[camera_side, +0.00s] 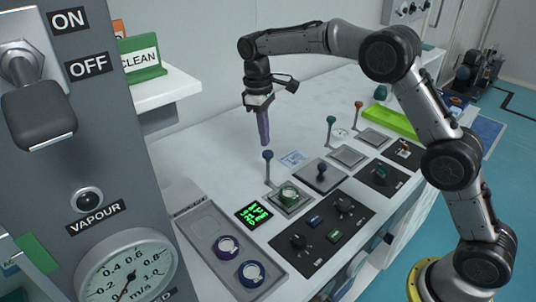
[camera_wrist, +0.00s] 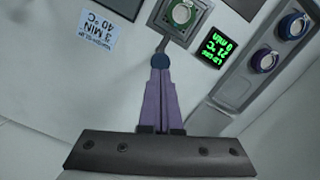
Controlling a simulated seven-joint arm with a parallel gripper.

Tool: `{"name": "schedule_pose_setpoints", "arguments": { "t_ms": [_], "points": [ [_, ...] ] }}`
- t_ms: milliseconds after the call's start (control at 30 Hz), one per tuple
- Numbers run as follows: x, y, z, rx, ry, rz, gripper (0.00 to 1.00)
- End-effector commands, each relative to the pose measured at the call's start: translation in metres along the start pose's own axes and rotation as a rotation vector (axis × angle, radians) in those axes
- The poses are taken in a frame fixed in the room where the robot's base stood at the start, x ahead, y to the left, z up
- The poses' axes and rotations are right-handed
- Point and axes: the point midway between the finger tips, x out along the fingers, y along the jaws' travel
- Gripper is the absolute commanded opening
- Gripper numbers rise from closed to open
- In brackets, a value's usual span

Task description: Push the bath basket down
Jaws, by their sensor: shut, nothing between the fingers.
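The bath is a square grey unit on the white bench, with a round green and clear piece (camera_side: 289,194) in it; the piece also shows at the top of the wrist view (camera_wrist: 182,13). A thin lever with a blue ball knob (camera_side: 268,155) rises upright at the bath's back left. My gripper (camera_side: 265,142) has purple fingers that are shut and point down, just above the blue knob in the side view. In the wrist view the shut fingertips (camera_wrist: 160,72) line up with the blue knob (camera_wrist: 160,61). I cannot tell whether they touch it.
Teal-knobbed (camera_side: 331,119) and orange-knobbed (camera_side: 358,104) levers rise farther right. A dark control panel (camera_side: 320,229) lies in front. A grey gauge cabinet (camera_side: 100,150) fills the left.

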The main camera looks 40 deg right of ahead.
Motion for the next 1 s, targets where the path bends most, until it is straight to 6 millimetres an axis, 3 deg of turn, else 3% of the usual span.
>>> {"name": "schedule_pose_setpoints", "arguments": {
  "t_ms": [300,767,1000],
  "points": [
    [0.023,0.0,0.0,0.001,-0.001,0.0,0.0],
    [0.028,0.0,0.0,0.0,-0.003,-0.001,0.0],
    [0.053,0.0,-0.002,0.0,-0.004,-0.001,0.0]
  ]
}}
